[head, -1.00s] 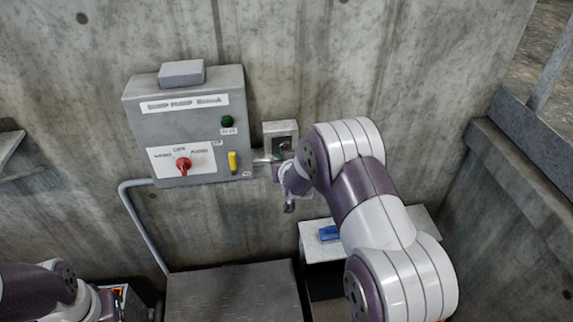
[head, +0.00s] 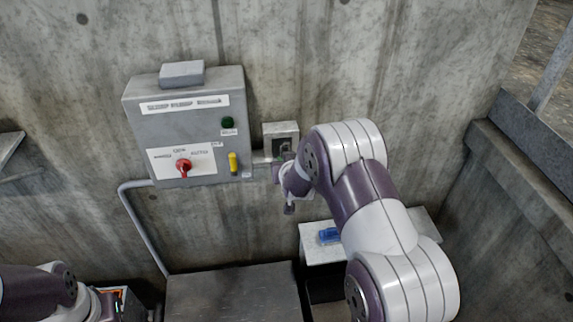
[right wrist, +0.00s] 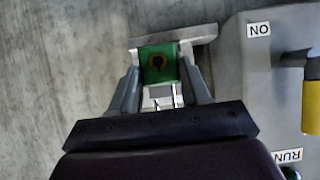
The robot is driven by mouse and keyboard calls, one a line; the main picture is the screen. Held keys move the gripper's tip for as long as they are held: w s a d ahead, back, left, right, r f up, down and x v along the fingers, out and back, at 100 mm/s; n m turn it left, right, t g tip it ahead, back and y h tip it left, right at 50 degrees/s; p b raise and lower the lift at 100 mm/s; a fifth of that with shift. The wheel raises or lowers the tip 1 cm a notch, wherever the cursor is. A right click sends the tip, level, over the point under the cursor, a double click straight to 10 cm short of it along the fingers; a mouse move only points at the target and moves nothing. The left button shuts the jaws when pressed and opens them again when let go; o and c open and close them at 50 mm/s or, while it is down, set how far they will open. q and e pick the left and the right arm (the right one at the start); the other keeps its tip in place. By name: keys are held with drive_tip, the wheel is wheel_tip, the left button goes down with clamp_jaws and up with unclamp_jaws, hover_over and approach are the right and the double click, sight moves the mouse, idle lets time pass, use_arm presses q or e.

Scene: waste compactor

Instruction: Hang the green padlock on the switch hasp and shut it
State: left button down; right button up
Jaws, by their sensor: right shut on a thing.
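The green padlock (right wrist: 158,65) is between the two fingers of my right gripper (right wrist: 162,82), which is shut on it. Its keyhole face is toward the wrist camera, and part of a metal shackle shows below the body. A pale grey metal bar (right wrist: 204,33) lies close behind the padlock; I cannot tell whether the shackle passes through it. In the head view my right gripper is beside the control box (head: 187,128), and my arm hides most of the padlock. The yellow switch handle (head: 233,163) points downward. My left arm is at the lower left; its fingers are unclear.
A red selector knob (head: 183,166) and a green button (head: 227,122) are on the control box front. A small grey box (head: 281,130) is on the wall just right of it. A blue object (head: 329,235) lies on a pale shelf (head: 316,253) below my right arm.

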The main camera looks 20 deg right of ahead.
idle(0.3)
drive_tip(key=shift+w+d+b, duration=0.25)
drive_tip(key=shift+w+b, duration=0.1)
drive_tip(key=shift+w, duration=0.7)
drive_tip(key=shift+w+d+b, duration=0.25)
drive_tip(key=shift+w+b, duration=0.05)
drive_tip(key=shift+w, duration=0.7)
idle(0.3)
drive_tip(key=shift+f+b, duration=0.25)
drive_tip(key=shift+b, duration=0.05)
idle(0.3)
drive_tip(key=o, duration=1)
drive_tip(key=shift+c, duration=0.3)
drive_tip(key=shift+s, duration=0.1)
